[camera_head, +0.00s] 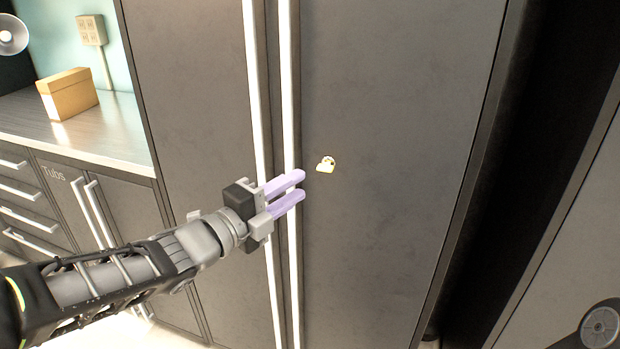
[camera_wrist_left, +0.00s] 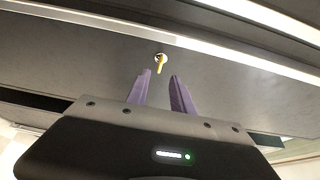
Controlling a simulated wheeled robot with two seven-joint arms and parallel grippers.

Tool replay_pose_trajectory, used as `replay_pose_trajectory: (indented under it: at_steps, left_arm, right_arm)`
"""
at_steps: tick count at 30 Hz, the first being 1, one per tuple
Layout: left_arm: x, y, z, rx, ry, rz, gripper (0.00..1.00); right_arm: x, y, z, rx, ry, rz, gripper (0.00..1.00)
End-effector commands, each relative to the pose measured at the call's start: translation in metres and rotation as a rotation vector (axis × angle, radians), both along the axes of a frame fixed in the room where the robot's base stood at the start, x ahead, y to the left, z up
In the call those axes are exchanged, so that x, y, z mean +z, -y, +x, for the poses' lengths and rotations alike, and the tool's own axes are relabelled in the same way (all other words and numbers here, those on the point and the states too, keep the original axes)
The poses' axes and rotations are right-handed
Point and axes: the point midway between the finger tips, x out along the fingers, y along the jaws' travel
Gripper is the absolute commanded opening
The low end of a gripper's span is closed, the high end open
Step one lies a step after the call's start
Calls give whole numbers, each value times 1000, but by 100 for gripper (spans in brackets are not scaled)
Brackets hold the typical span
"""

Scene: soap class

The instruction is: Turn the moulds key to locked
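The key (camera_head: 325,166) is small and yellow and sits in a round lock on the right door of the tall dark grey cabinet (camera_head: 390,90). In the left wrist view the key (camera_wrist_left: 160,66) shows just beyond the fingertips, its yellow bow hanging slightly off the lock's centre. My left gripper (camera_head: 303,185) has two purple fingers, parted with a gap between them. It is to the left of and slightly below the key in the head view, and apart from it. In the left wrist view the gripper (camera_wrist_left: 161,76) is empty. My right gripper is not in view.
Two long pale vertical handles (camera_head: 289,120) run along the meeting edges of the cabinet doors, behind the left gripper. A counter (camera_head: 100,130) with a cardboard box (camera_head: 68,97) stands to the left, above drawers and a cupboard marked "Tubs". The door face around the key is clear.

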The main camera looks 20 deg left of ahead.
Motion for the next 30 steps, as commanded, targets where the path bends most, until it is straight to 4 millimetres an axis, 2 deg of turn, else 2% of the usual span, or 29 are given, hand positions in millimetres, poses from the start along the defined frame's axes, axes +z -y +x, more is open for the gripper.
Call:
replay_pose_trajectory:
  at_steps: [8,13,24,30]
  left_arm:
    - [1,0,0,0,0,0,28]
    - [1,3,7,0,-1,-3,28]
    - [0,27,54,-1,-4,-3,28]
    - [1,34,69,0,-1,-2,28]
  right_arm:
    - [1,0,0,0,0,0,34]
    - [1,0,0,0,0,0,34]
    - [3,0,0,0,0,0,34]
    - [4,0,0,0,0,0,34]
